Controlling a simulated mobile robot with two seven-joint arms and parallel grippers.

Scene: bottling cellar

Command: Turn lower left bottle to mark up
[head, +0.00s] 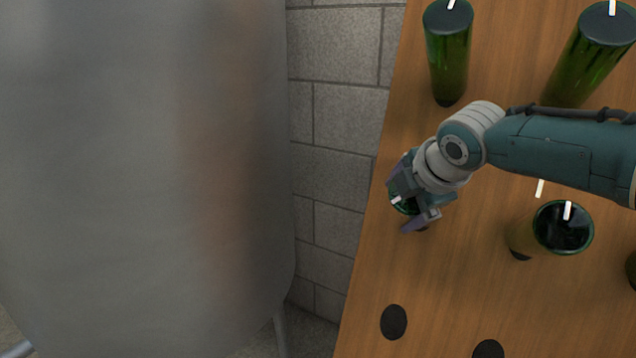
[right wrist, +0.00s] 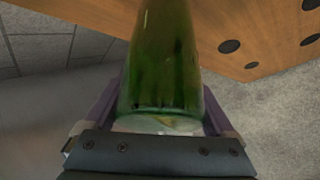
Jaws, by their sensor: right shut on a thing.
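The lower left bottle (head: 407,208) is dark green and sits in the wooden rack (head: 450,290), mostly hidden by my right gripper. My right gripper (head: 408,206) is shut around the bottle's base end. A short white mark (head: 396,200) shows on the left part of that base, lying nearly sideways with a slight tilt. In the right wrist view, the green bottle (right wrist: 165,55) stands between both fingers, with its pale base edge close to the palm. The mark cannot be made out there. My left gripper is in neither view.
Other green bottles stand out of the rack: upper left (head: 448,55), upper right (head: 590,55) and lower right (head: 563,228), each with a white base mark. Empty dark holes (head: 394,322) lie below. A large steel tank (head: 140,180) stands at left before a block wall (head: 335,120).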

